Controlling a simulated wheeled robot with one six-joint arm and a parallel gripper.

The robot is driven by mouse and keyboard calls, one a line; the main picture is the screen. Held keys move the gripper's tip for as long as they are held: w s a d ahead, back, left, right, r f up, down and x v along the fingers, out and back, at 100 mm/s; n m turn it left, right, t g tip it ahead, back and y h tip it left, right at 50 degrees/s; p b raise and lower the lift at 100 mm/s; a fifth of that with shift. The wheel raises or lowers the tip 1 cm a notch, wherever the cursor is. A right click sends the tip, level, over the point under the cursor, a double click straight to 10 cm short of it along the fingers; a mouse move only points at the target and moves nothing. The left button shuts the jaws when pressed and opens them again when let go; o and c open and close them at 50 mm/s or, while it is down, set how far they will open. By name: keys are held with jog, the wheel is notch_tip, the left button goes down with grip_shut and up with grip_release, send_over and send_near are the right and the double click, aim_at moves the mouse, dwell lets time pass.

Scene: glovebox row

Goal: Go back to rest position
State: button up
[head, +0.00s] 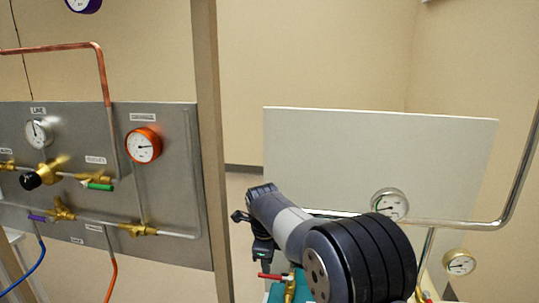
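My arm rises from the bottom right of the head view, with its large dark ribbed joint nearest the camera. It reaches away and left to a dark end, where my gripper (263,250) points downward, small and partly shown. A small green light shows on it. Its fingertips cannot be made out, so I cannot tell whether it is open or shut, or whether it holds anything. Just below it is a red-handled valve (272,277) with a brass body (290,288). I cannot tell whether they touch.
A grey metal panel (165,182) with gauges, brass valves and hoses stands at left, beside a beige post (208,120). A pale upright board (380,150) stands behind my arm. A white gauge (390,204) and a bent steel pipe (470,224) are close right of the arm.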

aim_at(269, 276)
notch_tip(269, 276, up, 5)
jog(key=s, duration=0.1)
jog(key=f, duration=0.3)
jog(key=w+f, duration=0.1)
jog(key=f, duration=0.3)
jog(key=w+f+p, duration=0.1)
jog(key=f, duration=0.2)
jog(key=shift+d+f, duration=0.1)
jog(key=shift+f, duration=0.15)
jog(key=shift+s+n, duration=0.5)
jog(key=shift+n, duration=0.5)
jog(key=shift+r, duration=0.15)
